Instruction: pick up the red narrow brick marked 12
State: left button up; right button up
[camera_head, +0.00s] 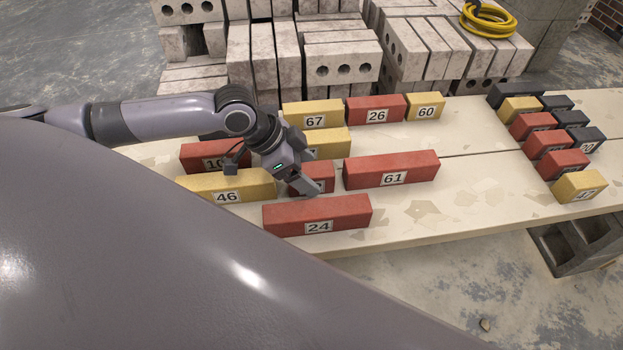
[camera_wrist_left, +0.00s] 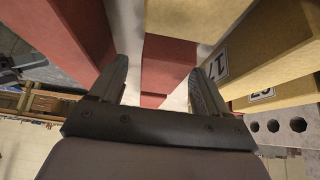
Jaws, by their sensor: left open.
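A small red brick (camera_head: 325,172) shows partly behind my left gripper (camera_head: 302,182) in the head view. Its label is mostly covered, so I cannot read its number. In the left wrist view, a red brick (camera_wrist_left: 168,65) lies between the two open fingers of my left gripper (camera_wrist_left: 160,70), with gaps on both sides and no number showing. The fingers are at the bricks' level or just above; I cannot tell exactly. No label reading 12 is legible. My right gripper is not in view.
Close around stand the yellow brick 46 (camera_head: 208,184), the red brick 24 (camera_head: 345,212), the red brick 61 (camera_head: 405,164) and a yellow brick (camera_head: 335,140). More red, yellow and dark bricks stand at the right. The table (camera_head: 470,190) is bare between 61 and them.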

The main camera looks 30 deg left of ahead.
aim_at(309, 170)
pick_arm(q)
jog(key=x, duration=0.3)
jog(key=shift+w+d+f+b, duration=0.15)
jog(key=shift+w+f+b, duration=0.05)
jog(key=shift+b, duration=0.1)
jog(key=shift+r, duration=0.1)
jog(key=c, duration=1.4)
